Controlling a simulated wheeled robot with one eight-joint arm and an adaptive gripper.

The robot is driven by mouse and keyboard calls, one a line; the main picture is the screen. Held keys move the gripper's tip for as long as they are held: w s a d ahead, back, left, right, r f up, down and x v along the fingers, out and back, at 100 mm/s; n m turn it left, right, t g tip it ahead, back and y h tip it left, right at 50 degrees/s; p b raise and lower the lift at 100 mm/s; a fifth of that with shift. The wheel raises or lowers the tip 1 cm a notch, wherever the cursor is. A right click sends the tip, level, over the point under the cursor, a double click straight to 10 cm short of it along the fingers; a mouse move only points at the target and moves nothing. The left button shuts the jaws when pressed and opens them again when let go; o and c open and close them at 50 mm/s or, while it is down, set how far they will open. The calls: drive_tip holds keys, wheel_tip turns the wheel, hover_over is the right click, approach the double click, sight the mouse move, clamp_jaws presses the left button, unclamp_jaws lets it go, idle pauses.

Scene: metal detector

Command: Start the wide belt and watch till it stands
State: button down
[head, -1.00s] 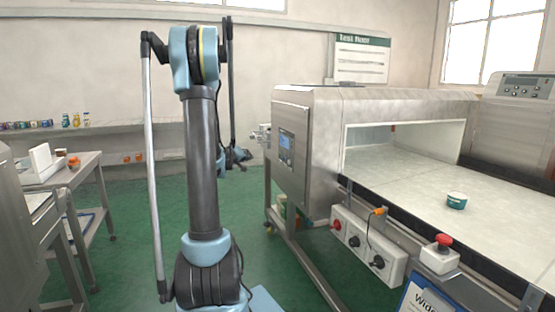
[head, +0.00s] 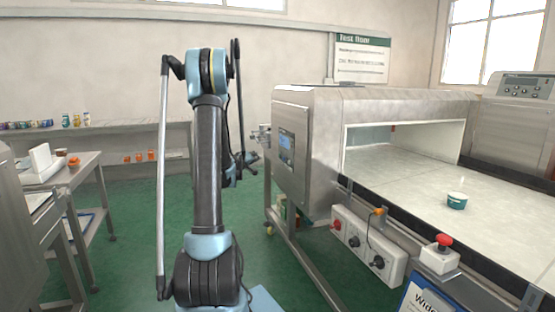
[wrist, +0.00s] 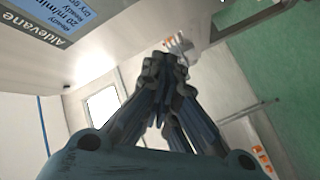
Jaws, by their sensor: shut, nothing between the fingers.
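The wide belt (head: 400,180) is a pale conveyor running through the steel detector tunnel (head: 400,104) on the right. A white control box (head: 368,244) with several knobs and an orange lamp (head: 378,211) hangs on its near side. A red mushroom button (head: 444,240) sits on a separate white box to its right. A teal tub (head: 457,201) stands on the belt, with a small white thing sticking up from it. My gripper (head: 253,160) is shut and empty, left of the detector's screen (head: 287,146). In the wrist view its fingers (wrist: 165,62) meet near the lettered panel (wrist: 60,25).
A blue-edged sign (head: 425,300), partly cut off, reads "Wide". A side table (head: 85,165) with a white holder stands at left. A wall shelf (head: 40,130) carries small jars.

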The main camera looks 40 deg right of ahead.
sight(280, 156)
drive_tip(key=s+d, duration=0.2)
drive_tip(key=d, duration=0.6)
drive_tip(key=shift+d, duration=0.15)
idle(1.5)
drive_tip(key=shift+s+d, duration=0.15)
drive_tip(key=shift+d, duration=0.2)
